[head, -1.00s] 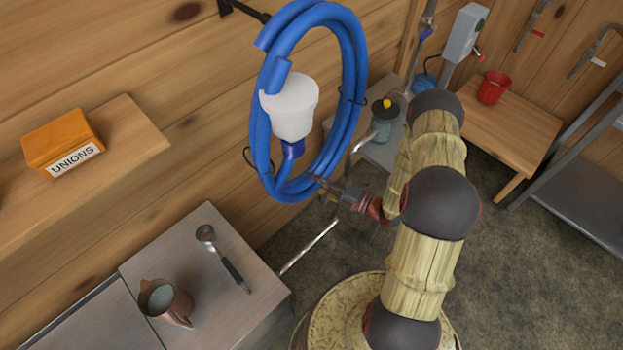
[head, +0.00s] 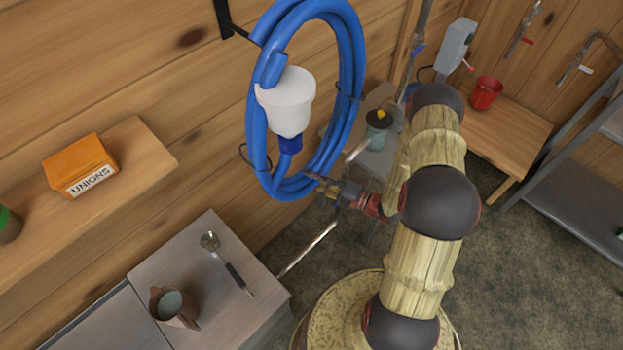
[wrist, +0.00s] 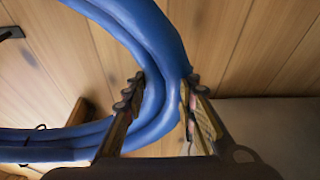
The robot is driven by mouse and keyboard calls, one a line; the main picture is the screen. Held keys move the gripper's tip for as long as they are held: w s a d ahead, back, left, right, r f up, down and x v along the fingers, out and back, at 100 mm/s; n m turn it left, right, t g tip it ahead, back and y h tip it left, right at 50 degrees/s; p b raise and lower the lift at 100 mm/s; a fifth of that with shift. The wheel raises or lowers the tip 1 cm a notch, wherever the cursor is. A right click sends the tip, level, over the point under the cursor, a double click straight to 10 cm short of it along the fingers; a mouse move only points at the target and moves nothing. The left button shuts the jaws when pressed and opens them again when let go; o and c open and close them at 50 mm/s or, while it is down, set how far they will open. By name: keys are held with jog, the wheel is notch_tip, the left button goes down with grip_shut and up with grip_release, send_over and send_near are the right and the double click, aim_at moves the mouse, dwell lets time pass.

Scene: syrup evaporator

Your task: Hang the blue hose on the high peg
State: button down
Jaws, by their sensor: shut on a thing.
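The blue hose (head: 355,75) hangs as an upright coil in the head view, with dark ties around it. My gripper (head: 322,186) holds it at its lower right. In the wrist view the fingers (wrist: 160,105) close on both sides of the hose strands (wrist: 155,65). A black peg (head: 236,30) juts from the plank wall at the top, and its outer end meets the coil's upper left edge in the picture. I cannot tell whether the peg is inside the loop. A white cup-shaped fitting (head: 287,100) with a blue neck shows at the coil's left side.
A wall shelf (head: 125,160) with an orange UNIONS box (head: 80,165) is at left. Below, a metal counter (head: 205,290) carries a copper-brown mug (head: 173,306) and a ladle (head: 228,266). A wooden bench (head: 515,135) with a red bucket (head: 487,92) stands back right.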

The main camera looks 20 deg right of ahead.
notch_tip(320, 180, up, 22)
jog(key=p, duration=1.7)
jog(key=shift+s+r+p, duration=0.2)
jog(key=shift+s+p, duration=0.1)
jog(key=shift+p, duration=0.05)
jog(key=shift+s+a+r+p, duration=0.15)
jog(key=shift+r+p, duration=1.8)
jog(key=shift+r, duration=3.05)
jog(key=shift+s+d+r+p, duration=0.15)
jog(key=shift+r+p, duration=1.8)
jog(key=shift+r, duration=3.05)
jog(key=shift+s+a+r+p, duration=0.15)
jog(key=shift+r+p, duration=1.8)
jog(key=shift+r, duration=3.05)
